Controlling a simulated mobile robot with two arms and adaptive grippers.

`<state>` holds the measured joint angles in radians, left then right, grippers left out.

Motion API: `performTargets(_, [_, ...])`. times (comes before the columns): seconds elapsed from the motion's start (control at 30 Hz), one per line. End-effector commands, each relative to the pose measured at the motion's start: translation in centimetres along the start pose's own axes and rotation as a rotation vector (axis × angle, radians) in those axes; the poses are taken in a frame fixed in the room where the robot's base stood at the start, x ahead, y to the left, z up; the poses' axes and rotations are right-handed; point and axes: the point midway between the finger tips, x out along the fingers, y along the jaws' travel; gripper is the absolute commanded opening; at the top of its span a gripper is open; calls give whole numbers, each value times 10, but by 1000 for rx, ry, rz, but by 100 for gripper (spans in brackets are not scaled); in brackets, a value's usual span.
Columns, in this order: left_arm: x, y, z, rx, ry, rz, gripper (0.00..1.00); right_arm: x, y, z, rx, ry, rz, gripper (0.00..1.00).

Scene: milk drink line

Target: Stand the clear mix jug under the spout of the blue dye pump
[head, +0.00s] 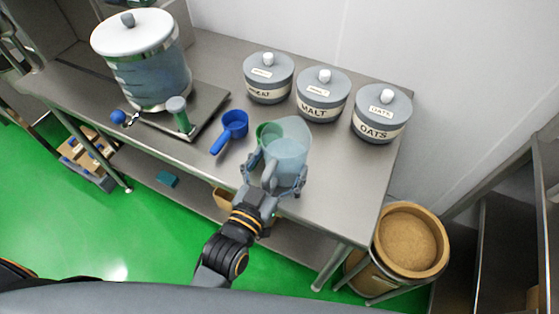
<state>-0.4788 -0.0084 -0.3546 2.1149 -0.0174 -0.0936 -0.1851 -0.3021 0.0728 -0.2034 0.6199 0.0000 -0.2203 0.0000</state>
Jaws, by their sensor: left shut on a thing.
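The clear mix jug (288,151) is near the front edge of the steel table, right of the table's middle. My left gripper (274,175) is shut on it from the front, with a finger on each side. The jug looks about upright. I cannot tell whether its base touches the table. The gripper hides its lower part. I cannot make out a blue dye pump or its spout in this view. My right gripper is not in view.
A blue scoop (234,122) and a green scoop (265,132) lie near the jug. Grey canisters (322,95) line the back. A grain bin (410,240) stands right.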

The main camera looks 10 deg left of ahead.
Motion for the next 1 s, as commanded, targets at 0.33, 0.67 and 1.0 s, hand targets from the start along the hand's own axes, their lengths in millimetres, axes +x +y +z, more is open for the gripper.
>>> performTargets(0.33, [0,0,2,0,0,0,100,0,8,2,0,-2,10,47])
performTargets(0.67, [-10,0,1,1,-2,1,100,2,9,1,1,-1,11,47])
performTargets(1.0, [-77,0,3,1,-6,1,100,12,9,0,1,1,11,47])
